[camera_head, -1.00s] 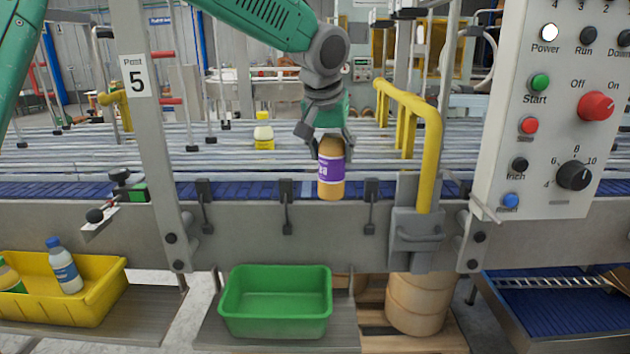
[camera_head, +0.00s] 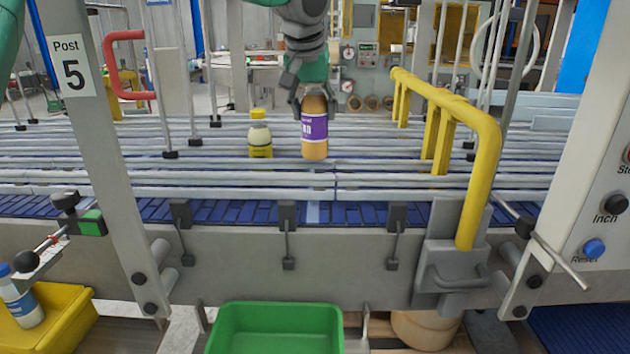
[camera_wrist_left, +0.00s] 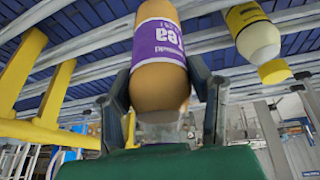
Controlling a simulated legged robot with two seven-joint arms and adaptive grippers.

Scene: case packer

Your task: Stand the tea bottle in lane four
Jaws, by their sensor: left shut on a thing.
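The tea bottle (camera_head: 314,142), amber with a purple and white label, is upright in my left gripper (camera_head: 314,101) in the head view. The gripper holds it from above, over the lanes between the grey rails (camera_head: 380,163). I cannot tell whether its base touches the lane. In the left wrist view the bottle (camera_wrist_left: 160,70) sits between the two dark fingers of the gripper (camera_wrist_left: 165,105), with "Tea" lettering visible. A yellow-capped bottle with pale contents (camera_head: 260,138) stands just left of it, apart from it. My right gripper is not in view.
A yellow guard rail (camera_head: 478,180) stands to the right. Post 5 (camera_head: 95,150) stands to the left. A green bin (camera_head: 275,325) is below the conveyor's front wall, and a yellow bin (camera_head: 70,320) holds a white bottle (camera_head: 22,300). A control panel (camera_head: 590,190) is at the right.

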